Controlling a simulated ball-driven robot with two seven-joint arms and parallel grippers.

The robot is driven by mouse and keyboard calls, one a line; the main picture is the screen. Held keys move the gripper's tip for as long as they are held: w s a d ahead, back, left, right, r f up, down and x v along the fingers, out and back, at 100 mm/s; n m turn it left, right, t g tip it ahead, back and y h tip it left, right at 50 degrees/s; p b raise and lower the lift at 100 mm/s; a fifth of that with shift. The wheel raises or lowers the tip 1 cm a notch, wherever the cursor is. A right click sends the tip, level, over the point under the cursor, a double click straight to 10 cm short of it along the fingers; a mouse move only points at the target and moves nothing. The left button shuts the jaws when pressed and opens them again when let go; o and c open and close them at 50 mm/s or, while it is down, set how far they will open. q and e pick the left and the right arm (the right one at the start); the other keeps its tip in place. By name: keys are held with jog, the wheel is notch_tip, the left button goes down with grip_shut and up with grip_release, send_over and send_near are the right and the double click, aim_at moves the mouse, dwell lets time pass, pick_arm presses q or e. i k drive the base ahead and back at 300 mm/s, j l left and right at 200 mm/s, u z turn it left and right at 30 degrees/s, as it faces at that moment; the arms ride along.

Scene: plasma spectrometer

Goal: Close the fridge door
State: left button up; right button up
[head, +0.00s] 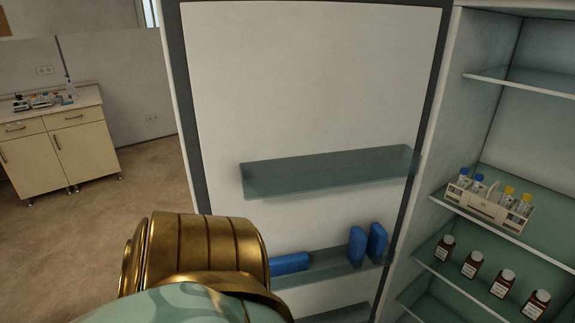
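The fridge door (310,90) stands open and fills the middle of the head view, its white inner side with a dark seal facing me. The open fridge (475,50) is at the right, its shelves exposed. A gold and pale green part of my own arm is in front of the door's lower left and hides part of it. Whether it touches the door I cannot tell. Neither gripper's fingers show.
The door's shelves hold blue packs (357,246). Inside the fridge are a tube rack (485,207) and several brown bottles (471,265). A cabinet (75,150) stands at the far left. Bare floor (150,185) lies left of the door.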

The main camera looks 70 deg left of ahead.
aim_at(305, 121)
jog(key=k+j+z, duration=0.15)
jog(key=j, duration=0.35)
jog(key=k+j+z, duration=0.1)
jog(key=k+j, duration=0.2)
jog(key=j, duration=0.2)
jog(key=k+j+z, duration=0.15)
jog(key=j, duration=0.35)
jog(key=k+j+z, duration=0.1)
jog(key=k+j, duration=0.25)
jog(key=k+j+z, duration=0.15)
jog(key=k+j, duration=0.15)
jog(key=j, duration=0.7)
jog(key=k+j+z, duration=0.15)
jog(key=j, duration=0.75)
jog(key=k+j+z, duration=0.15)
jog(key=j, duration=0.35)
